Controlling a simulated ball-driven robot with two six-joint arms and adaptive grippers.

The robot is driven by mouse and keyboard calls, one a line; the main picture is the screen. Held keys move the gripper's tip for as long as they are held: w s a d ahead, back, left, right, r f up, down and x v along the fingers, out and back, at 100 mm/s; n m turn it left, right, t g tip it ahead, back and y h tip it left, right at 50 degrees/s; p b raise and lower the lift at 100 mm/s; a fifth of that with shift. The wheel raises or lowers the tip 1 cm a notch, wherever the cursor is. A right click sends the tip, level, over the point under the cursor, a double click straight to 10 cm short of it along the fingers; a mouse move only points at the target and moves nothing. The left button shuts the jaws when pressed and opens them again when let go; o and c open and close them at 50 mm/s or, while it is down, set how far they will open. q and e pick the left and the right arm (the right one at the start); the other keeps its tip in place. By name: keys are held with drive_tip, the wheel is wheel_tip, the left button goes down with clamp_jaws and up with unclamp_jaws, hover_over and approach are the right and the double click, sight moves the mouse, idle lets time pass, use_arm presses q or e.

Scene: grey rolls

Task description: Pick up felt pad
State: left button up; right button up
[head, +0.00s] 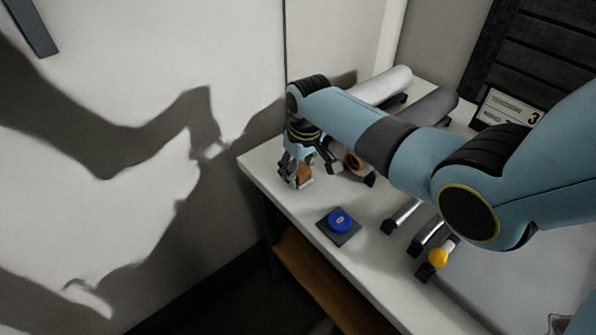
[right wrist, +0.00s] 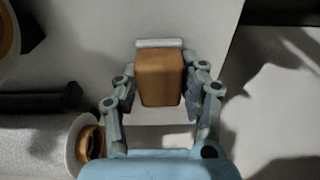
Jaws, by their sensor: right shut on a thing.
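The felt pad (right wrist: 160,80) looks like a brown block with a pale grey strip along its far edge in the right wrist view. It sits between the two fingers of my right gripper (right wrist: 161,98), which is shut on it. In the head view, my right gripper (head: 297,176) points down near the left edge of the white table, and the brown block (head: 305,173) shows partly between its fingers. I cannot tell whether the block touches the tabletop. My left gripper is not in view.
A white roll (head: 381,86) and a grey roll (head: 431,106) lie behind my right arm. A blue round button on a dark base (head: 339,221) stands nearer the front edge of the table (head: 268,166). A yellow knob (head: 438,257) is farther right. A wall stands to the left.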

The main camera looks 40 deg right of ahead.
wheel_tip(320, 180, up, 4)
drive_tip(key=shift+w+r, duration=0.1)
drive_tip(key=shift+r, duration=0.05)
drive_tip(key=s+r, duration=0.3)
drive_tip(key=s, duration=0.3)
drive_tip(key=s+d+r+p, duration=0.1)
drive_tip(key=s+r, duration=0.2)
drive_tip(key=s, duration=0.2)
drive_tip(key=shift+s+d+r, duration=0.2)
drive_tip(key=shift+s+r, duration=0.15)
drive_tip(key=shift+s, duration=0.05)
drive_tip(key=o, duration=0.6)
drive_tip(key=c, duration=0.4)
drive_tip(key=shift+a, duration=0.1)
drive_tip(key=shift+c, duration=0.2)
